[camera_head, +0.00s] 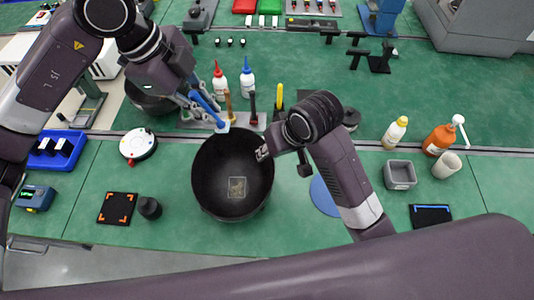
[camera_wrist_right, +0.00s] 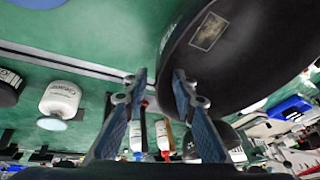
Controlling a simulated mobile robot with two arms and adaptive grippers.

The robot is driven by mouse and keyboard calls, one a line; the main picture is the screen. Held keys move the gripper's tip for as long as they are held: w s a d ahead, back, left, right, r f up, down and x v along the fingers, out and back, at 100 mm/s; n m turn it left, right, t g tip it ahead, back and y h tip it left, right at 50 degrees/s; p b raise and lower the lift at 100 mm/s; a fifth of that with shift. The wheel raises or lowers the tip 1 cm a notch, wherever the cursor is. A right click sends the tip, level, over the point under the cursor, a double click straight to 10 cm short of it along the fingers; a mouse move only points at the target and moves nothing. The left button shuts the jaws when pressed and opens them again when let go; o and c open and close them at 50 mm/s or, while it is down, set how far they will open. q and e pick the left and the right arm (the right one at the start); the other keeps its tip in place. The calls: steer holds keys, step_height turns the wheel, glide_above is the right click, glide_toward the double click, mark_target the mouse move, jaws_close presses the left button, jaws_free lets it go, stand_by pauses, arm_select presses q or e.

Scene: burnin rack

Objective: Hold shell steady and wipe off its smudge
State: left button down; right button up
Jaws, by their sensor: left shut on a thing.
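The shell (camera_head: 213,180) is a black round bowl on the green bench. A pale square smudge (camera_head: 237,188) shows on its inside; the smudge also shows in the right wrist view (camera_wrist_right: 208,31). My left gripper (camera_head: 199,101) is shut on a blue-handled tool (camera_head: 208,108) with a white tip, above the shell's far rim. The tip appears apart from the smudge. My right gripper (camera_head: 263,153) is at the shell's right rim. In the right wrist view its fingers (camera_wrist_right: 158,82) are apart, with the shell's edge showing between them; contact cannot be told.
Red-capped and blue-capped bottles (camera_head: 247,82) and upright tools stand behind the shell. A white round device (camera_head: 138,145) and a black mat (camera_head: 117,208) lie left. A grey bin (camera_head: 400,175) and an orange bottle (camera_head: 439,140) stand right. The bench front is mostly clear.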

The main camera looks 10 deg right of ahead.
steer(key=shift+x, duration=1.6)
jaws_close()
